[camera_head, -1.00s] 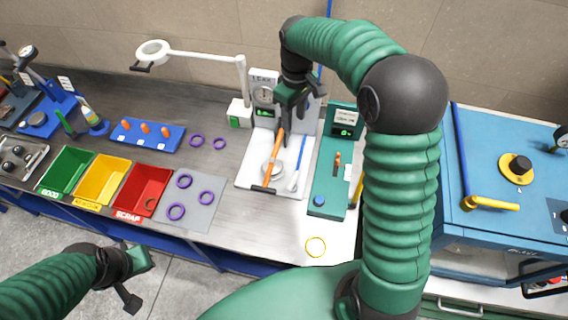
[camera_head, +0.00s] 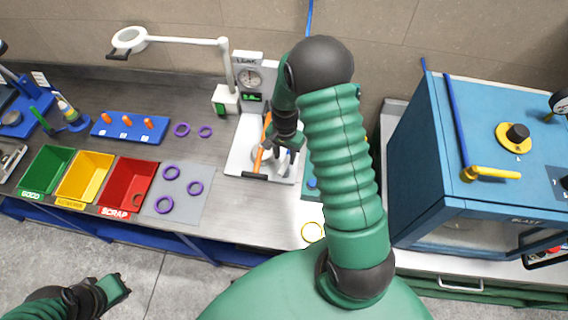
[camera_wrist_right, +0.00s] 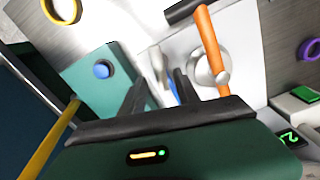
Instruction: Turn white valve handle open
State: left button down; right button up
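The white valve handle (camera_head: 283,158) stands on the white leak tester plate (camera_head: 240,160), beside a longer orange lever (camera_head: 263,145) with a black end. My right gripper (camera_head: 288,150) is over the plate, close above the white handle, and covers part of it. In the right wrist view, the two dark fingers (camera_wrist_right: 161,88) are apart, with a pale strip of the white handle (camera_wrist_right: 157,60) showing between and beyond them. I cannot tell whether they touch it. The orange lever (camera_wrist_right: 212,50) is to their right. My left gripper (camera_head: 115,290) is low at the left, away from the bench; its opening is unclear.
A green station with a blue button (camera_wrist_right: 101,70) adjoins the plate. A gauge unit (camera_head: 250,77) rises behind it. A lamp (camera_head: 130,40) arches at the back left. A blue oven (camera_head: 440,150) fills the right. Coloured bins (camera_head: 128,187) and purple rings (camera_head: 195,188) lie left.

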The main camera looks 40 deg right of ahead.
aim_at(285, 163)
notch_tip(285, 163, down, 7)
jog(key=shift+p, duration=0.55)
jog(key=shift+a, duration=0.1)
jog(key=shift+c, duration=0.4)
grip_shut()
